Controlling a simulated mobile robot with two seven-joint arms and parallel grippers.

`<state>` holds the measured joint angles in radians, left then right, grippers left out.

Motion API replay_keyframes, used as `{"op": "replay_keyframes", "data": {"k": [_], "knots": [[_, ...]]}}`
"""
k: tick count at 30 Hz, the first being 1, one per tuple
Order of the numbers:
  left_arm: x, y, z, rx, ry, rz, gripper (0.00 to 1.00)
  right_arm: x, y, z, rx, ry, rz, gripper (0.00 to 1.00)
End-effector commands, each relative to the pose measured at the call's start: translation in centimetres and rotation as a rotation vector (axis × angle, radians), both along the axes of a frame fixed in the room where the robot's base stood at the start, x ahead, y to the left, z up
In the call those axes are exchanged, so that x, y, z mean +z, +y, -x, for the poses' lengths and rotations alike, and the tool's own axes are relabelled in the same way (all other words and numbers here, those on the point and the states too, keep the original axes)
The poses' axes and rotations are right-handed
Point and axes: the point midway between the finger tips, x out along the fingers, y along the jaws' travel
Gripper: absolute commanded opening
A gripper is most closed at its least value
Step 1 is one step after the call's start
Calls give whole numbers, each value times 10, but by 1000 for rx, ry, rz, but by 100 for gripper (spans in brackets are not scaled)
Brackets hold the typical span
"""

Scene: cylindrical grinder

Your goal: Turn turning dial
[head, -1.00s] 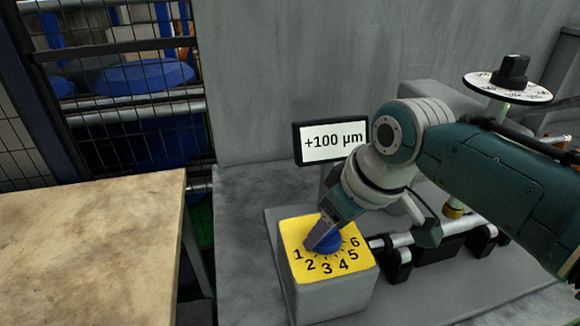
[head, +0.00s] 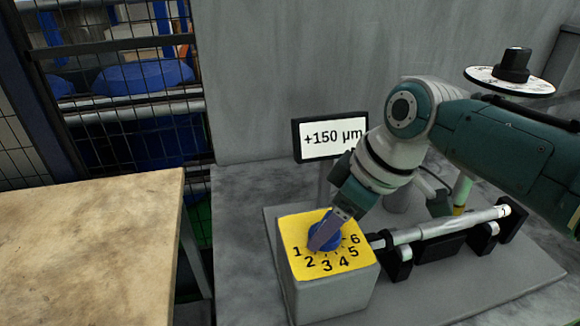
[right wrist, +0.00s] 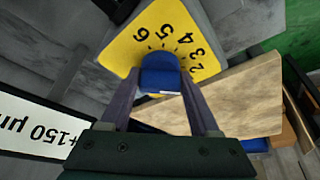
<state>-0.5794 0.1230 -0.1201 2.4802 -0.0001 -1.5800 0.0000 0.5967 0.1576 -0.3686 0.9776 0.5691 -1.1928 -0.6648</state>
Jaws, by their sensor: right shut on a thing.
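The turning dial (head: 333,239) is a blue knob on top of a grey box with a yellow face (head: 292,232) marked 1 to 6. My right gripper (head: 326,234) reaches down from the right and is shut on the dial. In the right wrist view, the blue dial (right wrist: 162,76) sits between the two fingers (right wrist: 160,92), which hide its sides. A finger covers part of the dial in the head view, near the 1 and 2. My left gripper is not in view.
A display (head: 332,138) behind the box reads +150 µm. A metal cylinder (head: 440,227) lies on black supports to the right of the box. A white disc with a black knob (head: 513,66) stands at the upper right. A bare wooden table (head: 85,245) is at left.

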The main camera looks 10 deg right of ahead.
Motion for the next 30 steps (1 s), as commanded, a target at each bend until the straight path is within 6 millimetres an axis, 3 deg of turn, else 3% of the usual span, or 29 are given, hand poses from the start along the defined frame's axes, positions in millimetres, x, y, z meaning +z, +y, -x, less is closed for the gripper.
{"op": "replay_keyframes", "data": {"k": [2,3,10,20,30], "knots": [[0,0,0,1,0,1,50,-1,-1,0,0,1,3,7],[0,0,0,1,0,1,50,-1,-1,0,0,1,3,64],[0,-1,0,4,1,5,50,-1,0,0,-1,1,2,90],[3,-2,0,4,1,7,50,5,-1,1,-1,0,0,90],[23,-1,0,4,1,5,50,56,-18,15,-2,-2,2,90]]}}
